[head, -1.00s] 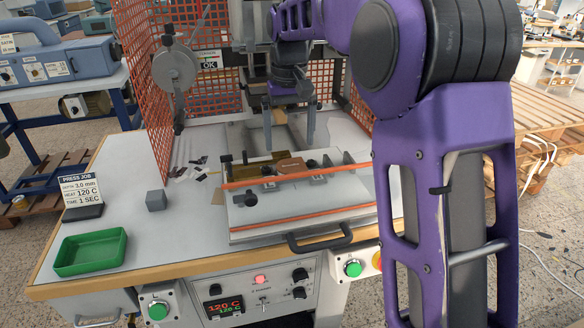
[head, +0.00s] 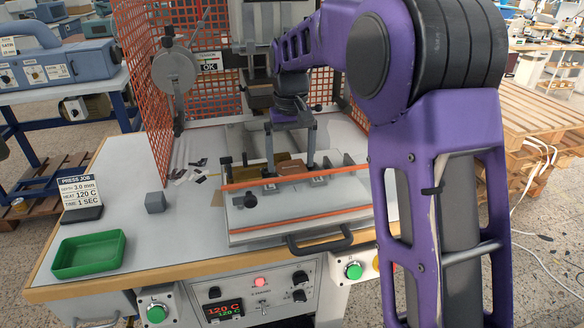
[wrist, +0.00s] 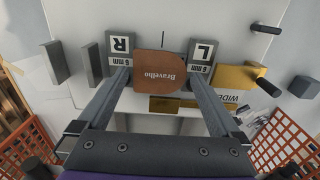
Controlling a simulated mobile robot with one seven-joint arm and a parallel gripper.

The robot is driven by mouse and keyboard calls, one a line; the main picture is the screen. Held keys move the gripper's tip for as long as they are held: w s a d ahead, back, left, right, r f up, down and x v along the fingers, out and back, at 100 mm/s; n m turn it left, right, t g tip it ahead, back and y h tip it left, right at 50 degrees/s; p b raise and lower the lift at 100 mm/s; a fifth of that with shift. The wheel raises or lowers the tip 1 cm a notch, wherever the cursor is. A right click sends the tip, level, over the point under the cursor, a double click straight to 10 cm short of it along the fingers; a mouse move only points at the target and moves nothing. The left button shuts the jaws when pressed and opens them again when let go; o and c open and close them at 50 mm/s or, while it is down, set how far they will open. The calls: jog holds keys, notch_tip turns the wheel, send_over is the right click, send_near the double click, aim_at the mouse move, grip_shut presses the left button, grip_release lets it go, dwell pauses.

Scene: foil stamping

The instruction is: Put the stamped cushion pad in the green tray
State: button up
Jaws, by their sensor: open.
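The stamped cushion pad (wrist: 160,72) is brown, with "Bravelho" lettering, and sits between the L and R blocks in the wrist view. In the head view the pad (head: 289,166) lies on the press's pull-out plate, partly hidden by my gripper. My gripper (head: 290,165) is open and low over the plate, with one finger on each side of the pad. The wrist view shows my fingertips (wrist: 161,75) beside the pad's two sides; I cannot tell whether they touch it. The green tray (head: 88,254) is empty at the table's front left.
Gauge blocks labelled R (wrist: 121,48) and L (wrist: 202,52) stand close on both sides of the pad. A brass-coloured block (wrist: 238,77) is near the L block. A grey cube (head: 155,201) and the job sign (head: 80,195) stand near the tray. An orange mesh guard (head: 140,75) rises behind.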

jog(key=shift+f, duration=0.2)
jog(key=shift+r, duration=0.1)
jog(key=c, duration=1.2)
